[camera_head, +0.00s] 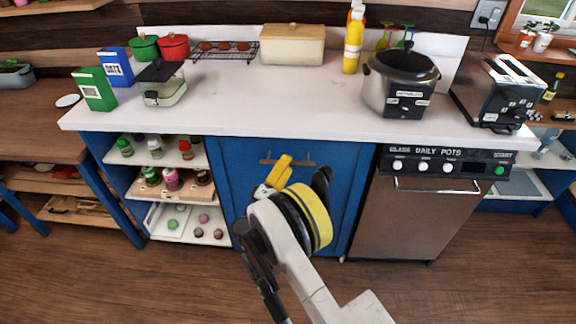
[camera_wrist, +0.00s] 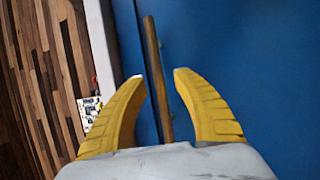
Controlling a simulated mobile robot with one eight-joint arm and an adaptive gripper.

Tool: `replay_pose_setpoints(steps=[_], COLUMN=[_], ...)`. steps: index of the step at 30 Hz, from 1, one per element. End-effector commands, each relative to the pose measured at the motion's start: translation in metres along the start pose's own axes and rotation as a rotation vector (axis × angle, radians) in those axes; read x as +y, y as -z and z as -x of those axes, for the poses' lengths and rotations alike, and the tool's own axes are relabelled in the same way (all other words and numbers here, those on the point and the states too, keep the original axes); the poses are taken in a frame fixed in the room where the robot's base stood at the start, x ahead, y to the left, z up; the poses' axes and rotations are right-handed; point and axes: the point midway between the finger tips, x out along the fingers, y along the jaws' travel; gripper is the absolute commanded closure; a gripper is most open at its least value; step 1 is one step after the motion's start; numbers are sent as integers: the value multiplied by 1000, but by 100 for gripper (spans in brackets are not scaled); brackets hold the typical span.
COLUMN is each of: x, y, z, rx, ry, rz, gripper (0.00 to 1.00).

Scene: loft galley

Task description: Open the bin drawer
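The bin drawer (camera_head: 232,185) has a tall blue front in the counter, between the open shelves and the dishwasher. It looks shut. Its brass bar handle (camera_head: 304,163) runs level near the top, partly covered by my gripper (camera_head: 279,172). In the wrist view, the blue front (camera_wrist: 250,65) fills the right side and the handle (camera_wrist: 152,50) runs upright in the picture. My gripper (camera_wrist: 159,76) is open, with one yellow finger on each side of the handle's lower end. Neither finger visibly grips it. I cannot tell how deep the bar sits between them.
The dishwasher (camera_head: 415,215) stands right of the drawer, its door shut. Open shelves (camera_head: 160,190) with jars are on the left. The white counter (camera_head: 270,105) above holds a pressure cooker (camera_head: 398,80), a toaster (camera_head: 500,90) and boxes. The wooden floor (camera_head: 120,285) in front is clear.

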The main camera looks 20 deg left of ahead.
Motion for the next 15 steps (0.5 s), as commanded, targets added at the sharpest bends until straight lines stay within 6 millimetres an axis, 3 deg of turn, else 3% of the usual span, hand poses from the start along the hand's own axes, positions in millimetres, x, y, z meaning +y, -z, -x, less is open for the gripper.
replay_pose_setpoints(steps=[4,12,15], x=[0,1,1], y=[0,0,0], z=[-10,-12,-11], rx=[1,1,1], ry=[0,0,0], rz=[0,0,0], gripper=[65,65,94])
